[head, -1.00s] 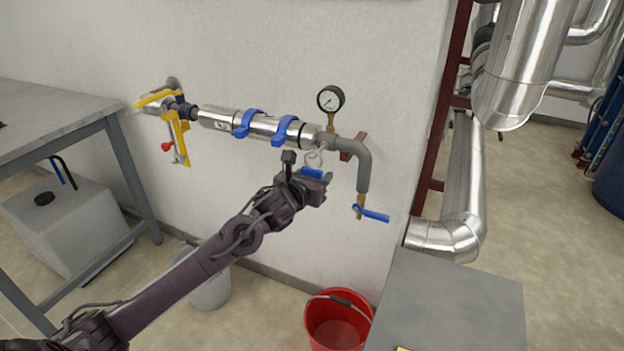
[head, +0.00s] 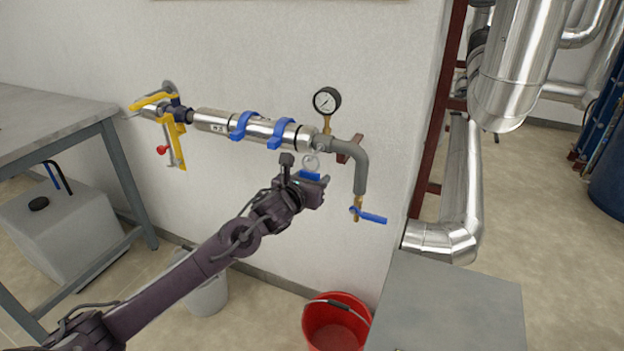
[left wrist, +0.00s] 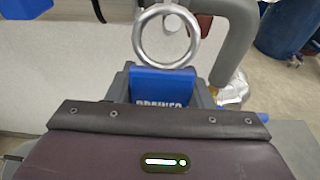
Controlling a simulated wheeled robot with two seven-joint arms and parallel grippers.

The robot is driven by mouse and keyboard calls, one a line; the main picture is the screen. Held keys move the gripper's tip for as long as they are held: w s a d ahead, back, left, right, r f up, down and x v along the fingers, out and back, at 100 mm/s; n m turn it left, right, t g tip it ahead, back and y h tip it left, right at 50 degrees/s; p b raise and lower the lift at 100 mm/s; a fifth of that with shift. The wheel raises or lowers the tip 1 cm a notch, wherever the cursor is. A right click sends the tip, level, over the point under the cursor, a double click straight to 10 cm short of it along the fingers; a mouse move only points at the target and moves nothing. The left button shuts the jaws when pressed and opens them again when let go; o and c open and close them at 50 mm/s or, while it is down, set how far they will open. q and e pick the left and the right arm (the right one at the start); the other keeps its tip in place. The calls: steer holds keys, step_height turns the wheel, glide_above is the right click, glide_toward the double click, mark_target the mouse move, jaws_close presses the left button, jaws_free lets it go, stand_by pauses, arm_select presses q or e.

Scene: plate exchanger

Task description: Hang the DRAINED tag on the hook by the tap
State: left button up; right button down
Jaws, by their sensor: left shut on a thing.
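The blue DRAINED tag (head: 310,175) with its metal ring is gripped by my left gripper (head: 318,183), just below the right end of the steel exchanger. In the left wrist view the tag (left wrist: 162,83) sits between the jaws, its lettering partly hidden, with the ring (left wrist: 138,38) standing above it. A small round metal end, seemingly the hook (left wrist: 172,22), shows inside the ring's opening; I cannot tell whether the ring is around it or only in front. The tap (head: 370,215) with its blue lever hangs from the bent grey pipe to the right.
A pressure gauge (head: 326,101) stands above the pipe. A red bucket (head: 336,325) is on the floor below, and a grey cabinet (head: 450,300) is at the lower right. A bench (head: 50,125) is at the left.

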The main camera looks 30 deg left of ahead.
arm_select(q)
steer(key=o, duration=0.9)
steer(key=shift+o, duration=0.6)
